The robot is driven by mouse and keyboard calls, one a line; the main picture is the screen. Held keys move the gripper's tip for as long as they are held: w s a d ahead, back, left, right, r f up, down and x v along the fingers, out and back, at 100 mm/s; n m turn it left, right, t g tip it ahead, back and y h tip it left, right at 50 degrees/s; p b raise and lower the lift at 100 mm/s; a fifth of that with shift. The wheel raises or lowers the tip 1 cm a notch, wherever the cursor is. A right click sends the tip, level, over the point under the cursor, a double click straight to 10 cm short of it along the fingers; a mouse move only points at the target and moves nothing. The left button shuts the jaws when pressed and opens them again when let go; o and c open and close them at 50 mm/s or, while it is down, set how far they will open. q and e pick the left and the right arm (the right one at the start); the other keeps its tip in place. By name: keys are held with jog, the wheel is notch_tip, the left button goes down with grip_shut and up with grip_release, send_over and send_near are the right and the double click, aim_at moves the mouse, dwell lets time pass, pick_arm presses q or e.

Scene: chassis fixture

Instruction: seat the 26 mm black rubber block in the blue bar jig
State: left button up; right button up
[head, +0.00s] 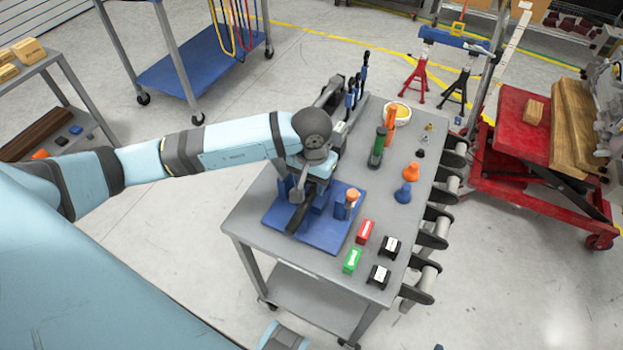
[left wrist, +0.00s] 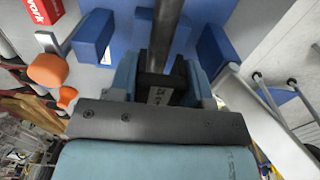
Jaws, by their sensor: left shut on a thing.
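My left gripper (head: 303,192) is over the blue bar jig (head: 330,243), a blue plate with upright blue posts on the table. In the left wrist view the gripper (left wrist: 162,88) is shut on a black rubber block (left wrist: 155,94) with a white label. A dark round bar (head: 297,217) lies across the jig; it also shows in the left wrist view (left wrist: 166,30), directly beyond the block. Blue posts (left wrist: 93,36) stand on both sides. I cannot tell whether the block touches the bar or jig. In the head view the gripper hides the block.
Two black labelled blocks (head: 391,246) (head: 378,276), a red block (head: 364,232) and a green block (head: 351,261) sit right of the jig. An orange-topped clamp (head: 352,196) stands on the plate. Rollers line the table's right edge.

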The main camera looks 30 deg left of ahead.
aim_at(312, 191)
pick_arm(q)
jog(key=shift+f+b, duration=1.9)
jog(key=shift+f, duration=0.15)
jog(key=o, duration=1.2)
jog(key=shift+r+p, duration=1.4)
jog(key=shift+r, duration=2.2)
